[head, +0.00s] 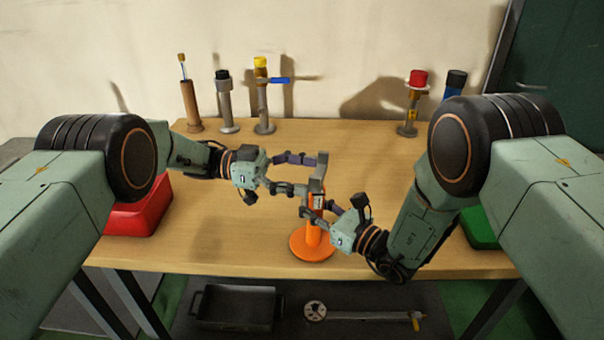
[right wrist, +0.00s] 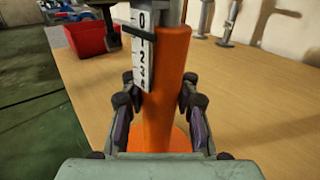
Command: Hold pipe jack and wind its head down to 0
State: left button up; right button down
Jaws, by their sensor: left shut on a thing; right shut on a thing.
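The pipe jack (head: 312,240) stands upright on the table, with a round orange base, an orange column and a grey forked head (head: 318,172). In the right wrist view its orange column (right wrist: 168,85) carries a white scale (right wrist: 143,60) with black digits. A dark pointer (right wrist: 138,32) lies across the scale below the 0 and above the 2, at about the 1. My left gripper (head: 298,174) is shut on the grey head, from the left. My right gripper (head: 318,208) is shut around the orange column from the lower right, and its fingers (right wrist: 158,105) flank it.
Several upright tools (head: 226,105) stand along the table's back edge, with more (head: 412,105) at the back right. A red bin (head: 140,212) is at the left and a green one (head: 478,230) at the right. A tray (head: 235,308) and a long tool (head: 365,315) lie below.

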pick_arm(q)
jog(key=o, duration=1.1)
jog(key=shift+w+d, duration=0.15)
jog(key=shift+w+a, duration=0.3)
jog(key=shift+a, duration=1.7)
jog(key=shift+w+a, duration=0.3)
jog(key=shift+a, duration=1.7)
jog(key=shift+w+a, duration=0.3)
jog(key=shift+a, duration=1.7)
